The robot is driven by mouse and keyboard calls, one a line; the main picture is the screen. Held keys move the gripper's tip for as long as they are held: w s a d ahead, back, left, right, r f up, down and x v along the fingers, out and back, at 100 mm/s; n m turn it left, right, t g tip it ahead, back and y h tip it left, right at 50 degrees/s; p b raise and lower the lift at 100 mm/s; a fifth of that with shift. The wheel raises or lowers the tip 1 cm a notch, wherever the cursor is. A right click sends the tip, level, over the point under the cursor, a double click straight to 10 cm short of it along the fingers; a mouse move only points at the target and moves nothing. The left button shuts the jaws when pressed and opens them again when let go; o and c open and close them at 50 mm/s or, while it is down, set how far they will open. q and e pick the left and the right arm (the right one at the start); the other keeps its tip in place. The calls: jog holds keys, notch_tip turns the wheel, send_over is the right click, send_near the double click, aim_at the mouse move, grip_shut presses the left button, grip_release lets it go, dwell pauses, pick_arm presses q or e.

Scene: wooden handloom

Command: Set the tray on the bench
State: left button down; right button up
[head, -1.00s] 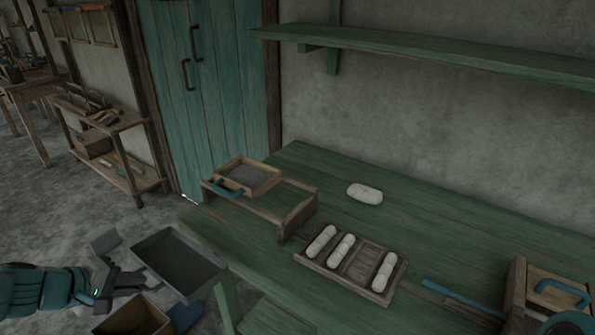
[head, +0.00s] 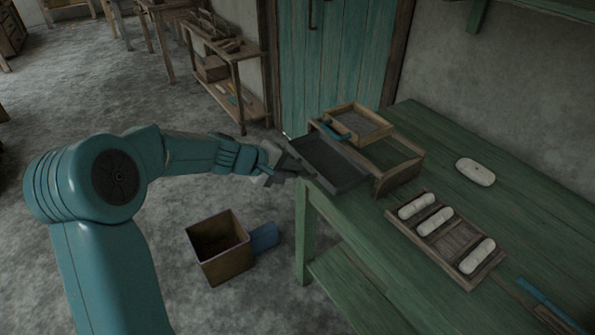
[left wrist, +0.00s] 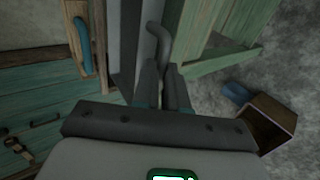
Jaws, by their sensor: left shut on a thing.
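The dark grey tray (head: 330,165) is at the left end of the green bench (head: 470,215), overlapping its corner and close against the wooden stand (head: 392,178). I cannot tell whether it touches the bench top. My left gripper (head: 284,172) is shut on the tray's near left end, just off the bench edge. In the left wrist view the fingers (left wrist: 162,88) close on a bent grey handle (left wrist: 160,45) beside the tray wall (left wrist: 124,40). My right gripper is not in view.
A small framed box with a blue handle (head: 358,123) sits on the stand. A wooden rack (head: 445,240) with white rolls and a pale oval block (head: 475,172) lie on the bench. An open box (head: 218,248) stands on the floor below my arm.

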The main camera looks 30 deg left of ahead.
aim_at(320, 162)
pick_arm(q)
jog(key=shift+w+d+r, duration=0.1)
jog(key=shift+w+d, duration=0.15)
jog(key=shift+w, duration=0.45)
jog(key=shift+w+d+f, duration=0.1)
jog(key=shift+w+f, duration=0.05)
jog(key=shift+f, duration=0.05)
notch_tip(320, 162, down, 3)
jog(key=shift+r+b, duration=0.2)
jog(key=shift+b, duration=0.4)
jog(key=shift+f, duration=0.35)
jog(key=shift+f, duration=0.1)
jog(key=c, duration=1.2)
grip_release()
